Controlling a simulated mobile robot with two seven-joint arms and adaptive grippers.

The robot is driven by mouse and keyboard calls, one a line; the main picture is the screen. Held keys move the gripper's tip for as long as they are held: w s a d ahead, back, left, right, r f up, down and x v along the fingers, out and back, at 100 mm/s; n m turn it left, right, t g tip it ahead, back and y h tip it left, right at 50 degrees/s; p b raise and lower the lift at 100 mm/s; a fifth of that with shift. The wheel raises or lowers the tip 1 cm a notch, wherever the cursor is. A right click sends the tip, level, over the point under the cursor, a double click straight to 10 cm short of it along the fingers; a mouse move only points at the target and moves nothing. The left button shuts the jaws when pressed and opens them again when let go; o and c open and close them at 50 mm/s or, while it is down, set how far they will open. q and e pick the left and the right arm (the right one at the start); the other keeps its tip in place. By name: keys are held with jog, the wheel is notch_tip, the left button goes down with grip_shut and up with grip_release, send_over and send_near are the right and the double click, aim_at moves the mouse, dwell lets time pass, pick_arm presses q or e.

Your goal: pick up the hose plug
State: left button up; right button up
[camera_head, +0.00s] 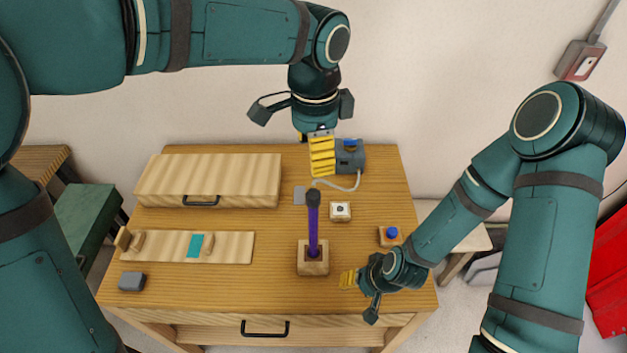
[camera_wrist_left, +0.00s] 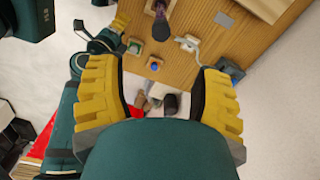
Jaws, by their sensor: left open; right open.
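A pale hose (camera_head: 352,186) runs from a grey box with a blue top (camera_head: 350,156) at the table's back. Its free end, apparently the plug, lies behind the dark top of the purple rod (camera_head: 313,232). In the left wrist view the hose end (camera_wrist_left: 187,43) lies beyond the fingers, apart from them. My left gripper (camera_head: 321,155) points down near the grey box; in its wrist view its yellow fingers (camera_wrist_left: 162,95) are spread with nothing held. My right gripper (camera_head: 349,278) is open and empty at the front right, beside the rod's wooden base.
The purple rod stands upright in a wooden block (camera_head: 313,267). A wooden box (camera_head: 205,176), a rack with a teal patch (camera_head: 221,246) and a grey block (camera_head: 131,281) are left.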

aim_at(314, 194)
pick_arm(q)
jog(key=f, duration=0.9)
jog(key=shift+s+a+b, duration=0.1)
jog(key=shift+s+b, duration=0.1)
jog(key=shift+b, duration=0.1)
jog(key=shift+w+f, duration=0.15)
jog(key=shift+f, duration=1)
jog(key=shift+w+f, duration=0.1)
jog(key=shift+f, duration=1.05)
grip_shut()
